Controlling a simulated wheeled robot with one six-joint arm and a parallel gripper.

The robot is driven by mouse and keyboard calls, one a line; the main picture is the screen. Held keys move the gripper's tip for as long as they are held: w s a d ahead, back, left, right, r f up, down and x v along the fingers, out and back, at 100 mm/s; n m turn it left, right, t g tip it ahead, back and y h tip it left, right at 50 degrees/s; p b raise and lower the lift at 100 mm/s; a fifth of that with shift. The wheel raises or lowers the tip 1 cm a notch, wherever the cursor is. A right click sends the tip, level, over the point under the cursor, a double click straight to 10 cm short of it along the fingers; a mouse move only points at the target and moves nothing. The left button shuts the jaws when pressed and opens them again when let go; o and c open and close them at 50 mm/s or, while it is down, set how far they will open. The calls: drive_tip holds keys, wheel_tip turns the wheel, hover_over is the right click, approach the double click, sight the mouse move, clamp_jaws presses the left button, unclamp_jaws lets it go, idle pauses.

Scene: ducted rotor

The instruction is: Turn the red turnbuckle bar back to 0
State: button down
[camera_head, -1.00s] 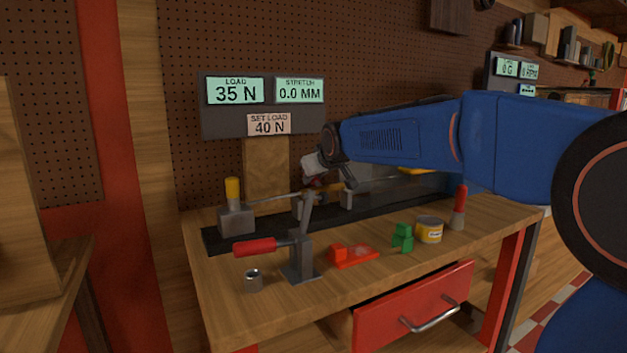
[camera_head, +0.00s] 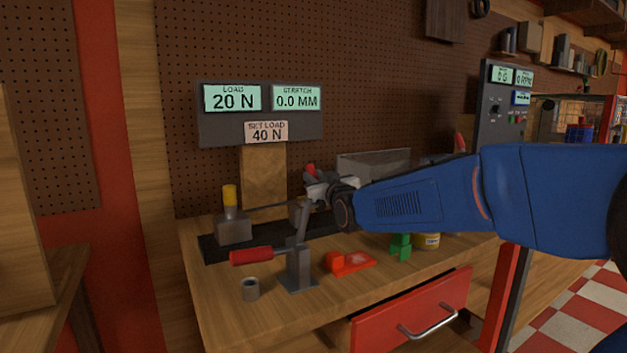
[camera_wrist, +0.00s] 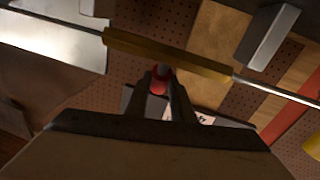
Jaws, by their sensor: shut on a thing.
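My gripper (camera_wrist: 170,92) is shut on the red turnbuckle bar (camera_wrist: 158,84), whose red end shows between the fingers in the wrist view. The brass-coloured turnbuckle body (camera_wrist: 170,53) lies just beyond the fingertips, with a thin metal rod running out on each side. In the head view my gripper (camera_head: 316,187) is at the turnbuckle, and a bit of the red bar (camera_head: 311,169) shows above it. My wrist hides most of the turnbuckle there. The load display (camera_head: 232,98) reads 20 N and the stretch display (camera_head: 297,97) reads 0.0 MM.
A set-load card (camera_head: 266,132) reads 40 N. A lever clamp with a red handle (camera_head: 252,256) stands in front of the rig on the workbench (camera_head: 215,310). A metal cup (camera_head: 250,289), a red-orange part (camera_head: 350,263) and green blocks (camera_head: 401,246) are nearby. A red drawer (camera_head: 400,315) is partly open.

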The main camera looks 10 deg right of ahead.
drive_tip(key=shift+s+d+r+t, duration=0.1)
drive_tip(key=shift+s+t, duration=0.2)
drive_tip(key=shift+t, duration=0.35)
drive_tip(key=shift+s+d+r+t, duration=0.1)
drive_tip(key=shift+s+t, duration=0.2)
drive_tip(key=shift+t, duration=0.35)
drive_tip(key=c, duration=1.5)
unclamp_jaws()
drive_tip(key=shift+s, duration=0.1)
drive_tip(key=shift+c, duration=0.2)
drive_tip(key=shift+r, duration=0.15)
wheel_tip(320, 180, up, 10)
